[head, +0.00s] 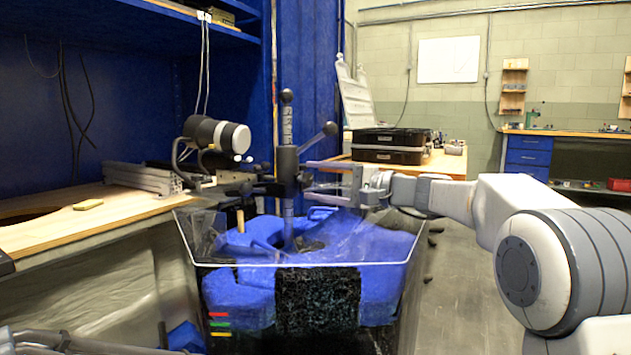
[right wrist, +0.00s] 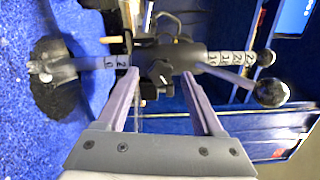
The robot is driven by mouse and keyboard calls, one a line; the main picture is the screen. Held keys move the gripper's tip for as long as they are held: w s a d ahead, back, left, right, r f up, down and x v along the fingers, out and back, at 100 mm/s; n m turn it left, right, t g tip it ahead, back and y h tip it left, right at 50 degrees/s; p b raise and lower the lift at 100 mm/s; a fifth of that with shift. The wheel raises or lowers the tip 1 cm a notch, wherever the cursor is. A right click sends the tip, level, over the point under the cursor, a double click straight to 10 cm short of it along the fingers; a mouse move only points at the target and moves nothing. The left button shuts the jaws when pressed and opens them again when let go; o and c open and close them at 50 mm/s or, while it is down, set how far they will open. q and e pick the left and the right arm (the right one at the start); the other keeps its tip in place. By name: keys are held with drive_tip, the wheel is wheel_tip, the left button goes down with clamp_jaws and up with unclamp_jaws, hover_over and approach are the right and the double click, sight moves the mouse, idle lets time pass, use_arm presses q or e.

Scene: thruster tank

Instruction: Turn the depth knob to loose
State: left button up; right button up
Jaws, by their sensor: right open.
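The trolling-motor-like thruster stands upright in the tank, its grey shaft (head: 288,212) marked with numbers. The small dark depth knob (right wrist: 158,73) sits on the side of the shaft's clamp. In the right wrist view it lies between my fingertips, with a gap on each side. My right gripper (head: 308,178) reaches in from the right with its fingers pointing at the clamp; it also shows in the right wrist view (right wrist: 160,76). It is open and empty. In the head view the knob is hard to make out. My left gripper is not in view.
The clear-walled tank (head: 300,264) holds blue and black material below the clamp. A ball-ended lever (head: 318,139) slants up right, close above my right fingers. A wooden bench (head: 95,222) stands left, with a black-and-white cylinder (head: 215,134) above it. Black cases (head: 388,146) sit behind.

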drive_tip(key=p+v, duration=0.2)
drive_tip(key=v, duration=0.7)
drive_tip(key=shift+r, duration=0.15)
drive_tip(key=shift+s+d, duration=0.2)
drive_tip(key=shift+d, duration=0.1)
